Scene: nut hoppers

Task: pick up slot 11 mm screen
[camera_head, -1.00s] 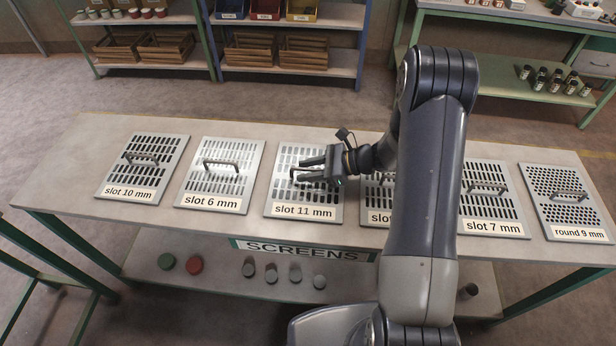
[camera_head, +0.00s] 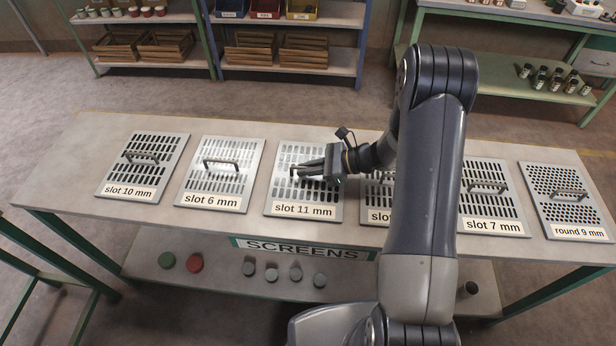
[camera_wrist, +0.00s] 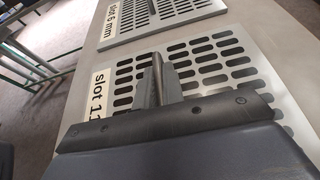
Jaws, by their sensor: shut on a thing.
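The slot 11 mm screen (camera_head: 304,211) is a flat grey metal plate with rows of slots and a white label. It lies on the table, third from the left. My gripper (camera_head: 304,171) is over its middle, shut on its handle, and hides most of that handle. In the wrist view, the gripper fingers (camera_wrist: 162,80) come together above the slot 11 mm screen (camera_wrist: 235,62). The plate looks flat on the table.
The slot 6 mm screen (camera_head: 220,175) and slot 10 mm screen (camera_head: 143,168) lie to the left. A partly hidden screen (camera_head: 376,205), the slot 7 mm screen (camera_head: 491,200) and the round 9 mm screen (camera_head: 567,201) lie to the right. Narrow gaps separate the plates.

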